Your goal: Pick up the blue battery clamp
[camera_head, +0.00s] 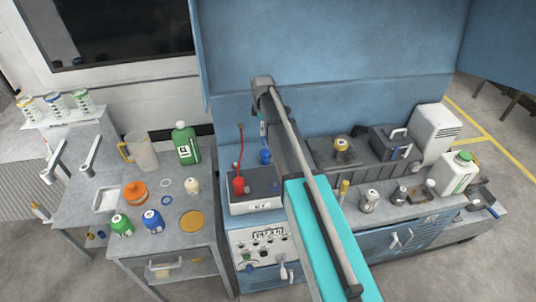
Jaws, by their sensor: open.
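The blue battery clamp (265,156) stands on the dark top of the grey battery box, at its back right. It is close to the left side of my arm, and a thin bluish strip, possibly its cable, rises above it. A red clamp (238,186) with a thin red cable stands to its front left on the same box. My arm reaches up from the lower middle past the right of the blue clamp. I cannot make out the fingers of my gripper in this view.
The left table (177,243) holds a clear jug (141,152), a green canister (186,143), an orange container (136,193) and small bottles. The blue bench at right carries a battery (391,143), metal cans and a white jug (458,172). A blue panel (330,50) stands behind.

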